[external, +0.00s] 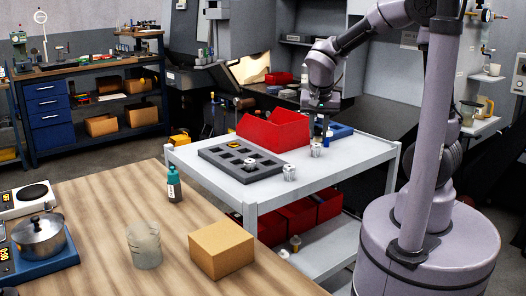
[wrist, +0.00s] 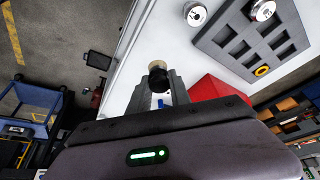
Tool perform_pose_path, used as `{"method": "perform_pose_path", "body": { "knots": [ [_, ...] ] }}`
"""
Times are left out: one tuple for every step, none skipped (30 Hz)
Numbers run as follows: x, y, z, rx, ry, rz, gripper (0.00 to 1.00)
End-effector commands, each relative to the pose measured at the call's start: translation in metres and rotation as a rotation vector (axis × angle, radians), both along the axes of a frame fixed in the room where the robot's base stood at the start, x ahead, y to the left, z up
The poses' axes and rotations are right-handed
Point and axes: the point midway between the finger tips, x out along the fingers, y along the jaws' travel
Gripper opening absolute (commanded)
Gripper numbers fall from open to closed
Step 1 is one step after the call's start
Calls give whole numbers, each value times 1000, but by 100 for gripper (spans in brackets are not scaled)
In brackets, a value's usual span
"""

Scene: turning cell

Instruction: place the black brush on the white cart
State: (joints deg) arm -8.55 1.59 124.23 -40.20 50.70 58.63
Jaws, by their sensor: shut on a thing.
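The white cart (external: 335,170) stands in the middle of the external view, and its white top (wrist: 170,55) fills the upper middle of the wrist view. My gripper (external: 321,108) is over the far right part of the cart top, pointing down. In the wrist view my gripper (wrist: 158,92) is shut on the black brush (wrist: 158,80), whose dark round end with a pale top shows between the fingers. The fingers hide the rest of the brush. I cannot tell whether its lower end touches the cart top.
On the cart are a red bin (external: 275,131), a grey pocketed tray (external: 226,160), metal parts (external: 289,172) and a blue tray (external: 342,131). A wooden table (external: 100,235) with a cardboard box (external: 221,249) stands in front. The cart top's front right is clear.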

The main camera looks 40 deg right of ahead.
Motion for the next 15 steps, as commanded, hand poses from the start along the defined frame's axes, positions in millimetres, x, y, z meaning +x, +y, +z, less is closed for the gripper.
{"method": "perform_pose_path", "body": {
  "knots": [
    [-1, 1, -11, -1, 8, 3, 0],
    [-1, 1, -17, -1, 8, 5, 0],
    [-1, 1, -24, -1, 8, 5, 0],
    [-1, 1, -30, -2, 9, 5, 0],
    [-1, 1, -36, -2, 8, 7, 0],
    [-1, 1, -43, -1, 8, 7, 0],
    [-1, 2, -47, 0, 7, 6, 0],
    [-1, 1, -53, -1, 8, 8, 0],
    [0, 1, -60, -1, 8, 7, 0],
    [0, 2, -64, -1, 7, 8, 0],
    [1, 2, -67, -1, 6, 7, 0],
    [4, 2, -69, 0, 5, 8, 0],
    [8, 2, -71, 0, 4, 7, 0],
    [15, 1, -72, 0, 4, 6, 0],
    [26, 1, -74, 1, 3, 7, 0]
  ]
}}
